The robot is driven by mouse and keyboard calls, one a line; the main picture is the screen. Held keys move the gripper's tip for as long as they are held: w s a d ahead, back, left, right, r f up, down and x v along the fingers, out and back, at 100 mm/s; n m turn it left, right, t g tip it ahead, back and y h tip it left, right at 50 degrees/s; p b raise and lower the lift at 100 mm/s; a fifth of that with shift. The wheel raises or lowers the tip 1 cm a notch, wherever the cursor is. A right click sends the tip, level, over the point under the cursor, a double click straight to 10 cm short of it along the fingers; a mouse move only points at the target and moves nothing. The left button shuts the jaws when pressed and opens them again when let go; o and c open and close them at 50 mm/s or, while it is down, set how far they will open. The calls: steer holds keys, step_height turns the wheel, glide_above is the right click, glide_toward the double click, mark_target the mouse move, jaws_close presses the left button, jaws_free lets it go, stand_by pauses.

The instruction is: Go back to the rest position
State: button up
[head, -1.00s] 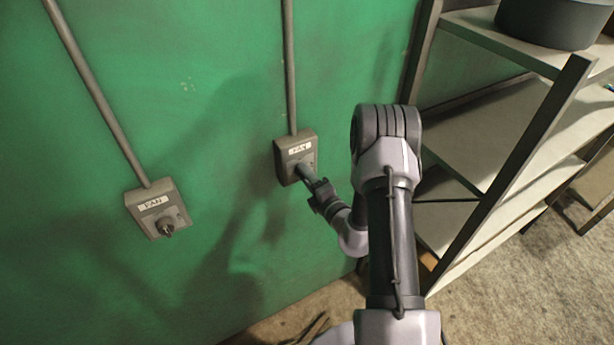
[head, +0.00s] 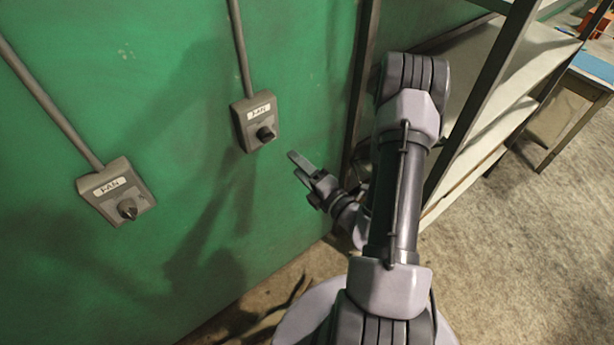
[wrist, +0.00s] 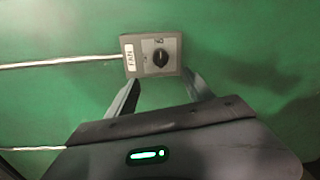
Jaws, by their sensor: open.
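My gripper (head: 303,172) is open and empty, held off the green wall, a little below and right of the right-hand fan switch box (head: 254,120). That box is grey with a white label and a dark knob (head: 265,133). In the wrist view the box (wrist: 134,68) with its label "FAN" and black knob (wrist: 160,57) shows beyond the two spread fingers (wrist: 160,95), with a gap between them and the knob. A second fan switch box (head: 103,186) with its own knob (head: 127,208) is on the wall to the left.
Grey conduits (head: 240,50) run up the green wall (head: 150,60) from both boxes. A shelf rack (head: 480,110) stands close on the right of my arm. A table with a blue top (head: 592,66) is at the far right. The floor (head: 500,270) at the lower right is clear.

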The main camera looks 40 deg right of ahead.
steer(key=s, duration=0.3)
steer(key=shift+s+r, duration=0.15)
steer(key=shift+s, duration=0.1)
